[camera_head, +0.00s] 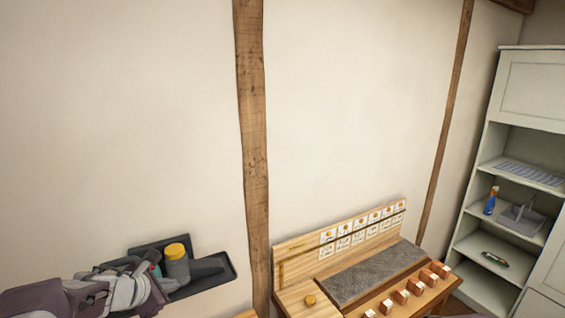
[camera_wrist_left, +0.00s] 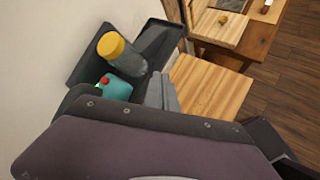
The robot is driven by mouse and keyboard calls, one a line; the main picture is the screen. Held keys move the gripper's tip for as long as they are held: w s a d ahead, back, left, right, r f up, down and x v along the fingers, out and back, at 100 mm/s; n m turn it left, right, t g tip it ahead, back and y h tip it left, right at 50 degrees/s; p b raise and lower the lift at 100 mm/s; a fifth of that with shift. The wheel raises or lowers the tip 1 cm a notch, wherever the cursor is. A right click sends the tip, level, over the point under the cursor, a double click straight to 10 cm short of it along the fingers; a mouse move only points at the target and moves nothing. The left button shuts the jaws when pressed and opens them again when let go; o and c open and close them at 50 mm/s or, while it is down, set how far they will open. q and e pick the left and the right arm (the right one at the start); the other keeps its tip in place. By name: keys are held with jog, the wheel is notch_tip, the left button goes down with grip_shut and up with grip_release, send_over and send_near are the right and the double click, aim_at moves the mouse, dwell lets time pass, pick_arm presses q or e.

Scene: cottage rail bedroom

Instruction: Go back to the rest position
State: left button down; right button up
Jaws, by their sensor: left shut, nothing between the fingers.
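My left gripper (camera_head: 140,275) reaches in from the lower left of the head view, beside a dark wall tray (camera_head: 222,277). Its fingers are shut and look empty. In the left wrist view the dark gripper body fills the lower part, and the grey fingers (camera_wrist_left: 163,93) point toward a wooden surface (camera_wrist_left: 208,90). A grey container with a yellow lid (camera_head: 176,262) stands in the tray, close to the gripper in the picture. It also shows in the wrist view (camera_wrist_left: 122,55). Whether the gripper touches it I cannot tell. My right gripper is not in view.
A teal bottle with a red cap (camera_wrist_left: 113,87) is beside the container. A wooden desk with a grey mat (camera_head: 375,272), small blocks (camera_head: 402,296) and a card-covered backboard (camera_head: 300,245) stands right of the tray. A white shelf unit (camera_head: 480,240) is far right. Open wall lies above.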

pick_arm(q)
jog(key=s+d+f+n+y+b, duration=0.1)
jog(key=d+f+n+b, duration=0.35)
jog(key=f+n, duration=0.3)
jog(key=s+d+f+n+b, duration=0.25)
jog(key=d+f+n, duration=0.3)
jog(key=n, duration=0.35)
jog(key=s+f+n+g, duration=0.4)
jog(key=s+n, duration=0.4)
jog(key=n, duration=0.7)
jog(key=s+f+n+g+b, duration=0.1)
jog(key=s+f+n+g, duration=0.3)
jog(key=n, duration=1.1)
jog(key=s+f, duration=0.2)
jog(key=s, duration=0.2)
jog(key=shift+s+d, duration=0.2)
jog(key=shift+s, duration=0.2)
jog(key=shift+s, duration=0.1)
